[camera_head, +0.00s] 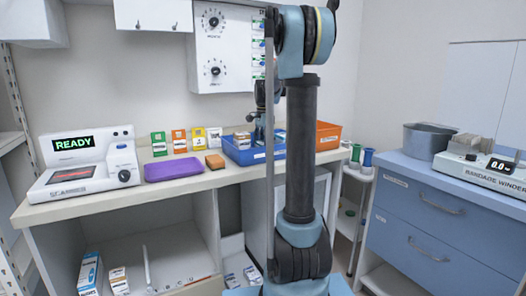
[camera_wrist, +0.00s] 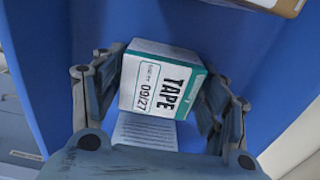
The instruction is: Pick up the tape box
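The tape box (camera_wrist: 165,85) is white and green, marked TAPE and 09/27. In the wrist view it lies between the two fingers of my gripper (camera_wrist: 163,95), over a blue surface. One finger is close along each side of the box; whether they press on it I cannot tell. A white area with fine printed lines shows just below the box. In the head view my gripper is at the blue bin (camera_head: 236,155) on the counter, partly hidden behind my arm, and I cannot make out the tape box clearly there.
The counter (camera_head: 130,200) also holds a scanner (camera_head: 86,162) reading READY, a purple pad (camera_head: 173,168), an orange-brown block (camera_head: 215,161) and several small coloured cards. An orange bin (camera_head: 328,137) stands right of the blue one. A blue cabinet (camera_head: 435,215) is at the right.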

